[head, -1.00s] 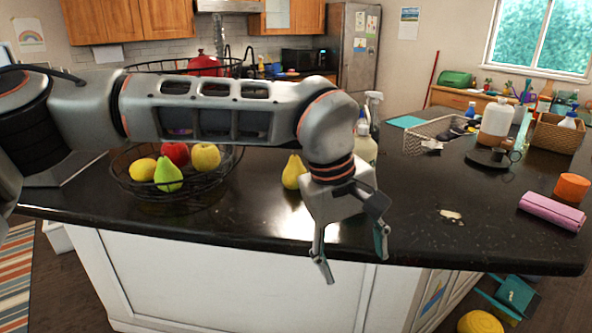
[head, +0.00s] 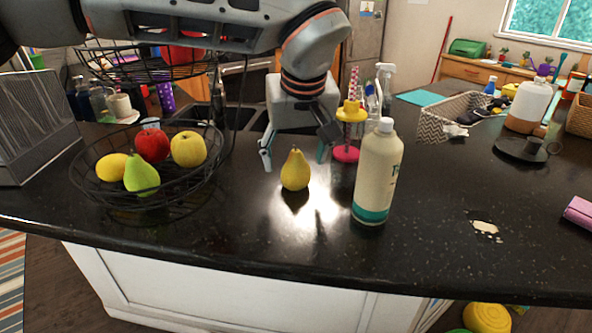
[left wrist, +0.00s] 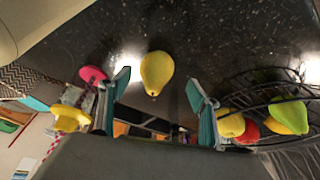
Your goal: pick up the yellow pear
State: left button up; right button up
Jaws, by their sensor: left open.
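The yellow pear (head: 295,170) stands upright on the black counter (head: 330,245), near its middle. In the left wrist view the pear (left wrist: 157,72) lies ahead of the opening between the two fingertips. My left gripper (head: 293,160) is open and empty, pointing down just behind and above the pear, with one finger on each side of it in the picture. The left wrist view shows both fingers (left wrist: 157,84) apart with nothing between them. I cannot tell whether the fingers touch the pear. My right gripper does not show.
A cream bottle (head: 377,172) stands close to the pear's right. A yellow and pink stand (head: 348,135) is behind it. A black wire fruit basket (head: 180,210) with a green pear, apples and a lemon is at the left. The counter's front is clear.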

aim_at(297, 160)
pick_arm(q)
jog(key=shift+x, duration=2.4)
jog(key=shift+w+d+r, duration=0.1)
jog(key=shift+w+d, duration=0.05)
jog(key=shift+d, duration=0.05)
jog(key=c, duration=1.3)
jog(key=shift+o, duration=0.2)
